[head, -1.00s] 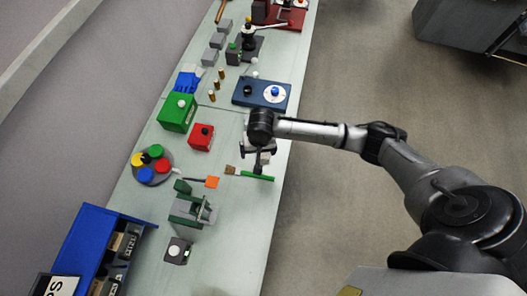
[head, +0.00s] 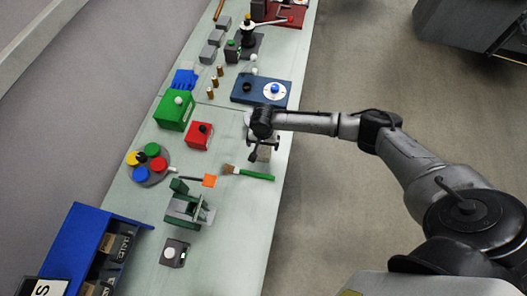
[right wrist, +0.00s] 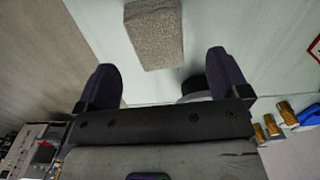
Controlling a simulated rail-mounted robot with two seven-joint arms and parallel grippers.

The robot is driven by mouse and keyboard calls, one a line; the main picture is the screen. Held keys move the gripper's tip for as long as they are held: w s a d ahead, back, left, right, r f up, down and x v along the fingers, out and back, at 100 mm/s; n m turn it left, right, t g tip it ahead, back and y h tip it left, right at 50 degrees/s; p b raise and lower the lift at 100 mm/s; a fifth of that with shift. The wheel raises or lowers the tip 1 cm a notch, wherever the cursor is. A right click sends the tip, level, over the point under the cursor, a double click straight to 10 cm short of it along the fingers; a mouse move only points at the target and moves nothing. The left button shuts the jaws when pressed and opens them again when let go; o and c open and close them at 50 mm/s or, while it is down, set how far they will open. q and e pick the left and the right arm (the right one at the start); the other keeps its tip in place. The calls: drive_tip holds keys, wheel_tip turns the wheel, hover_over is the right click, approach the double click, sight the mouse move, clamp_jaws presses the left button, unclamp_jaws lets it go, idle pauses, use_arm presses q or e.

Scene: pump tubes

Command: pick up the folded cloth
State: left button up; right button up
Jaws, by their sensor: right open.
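The folded cloth (head: 264,154) is a small beige, speckled block near the right edge of the bench, just above the green-handled brush in the head view. In the right wrist view the cloth (right wrist: 153,34) lies flat beyond the fingertips, roughly centred between them. My right gripper (head: 263,142) is low over the bench beside the cloth and partly hides it in the head view. In the right wrist view its two dark fingers (right wrist: 164,76) are wide apart with nothing between them. My left gripper is not in view.
A green-handled brush (head: 250,174) and an orange-tipped tool (head: 208,180) lie close to the cloth. A blue box with a dial (head: 262,91) and a red box (head: 199,135) stand nearby. The bench's lower right part is clear.

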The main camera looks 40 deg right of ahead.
sight(263, 150)
drive_tip(key=shift+s+a+f, duration=0.1)
drive_tip(key=shift+s+f, duration=0.05)
drive_tip(key=shift+f, duration=1.2)
drive_tip(key=shift+s+a+f, duration=0.1)
drive_tip(key=shift+f, duration=1.2)
drive_tip(key=shift+c, duration=0.2)
drive_tip(key=c, duration=1)
drive_tip(key=shift+o, duration=0.2)
drive_tip(key=shift+r, duration=0.15)
wheel_tip(263, 150, up, 4)
drive_tip(key=shift+s+d+r, duration=0.1)
drive_tip(key=s+d+r, duration=0.1)
drive_tip(key=s+r, duration=0.2)
drive_tip(key=s, duration=0.2)
drive_tip(key=s+d+r+p, duration=0.1)
drive_tip(key=s+d+r, duration=0.1)
drive_tip(key=s, duration=0.4)
drive_tip(key=shift+r, duration=0.75)
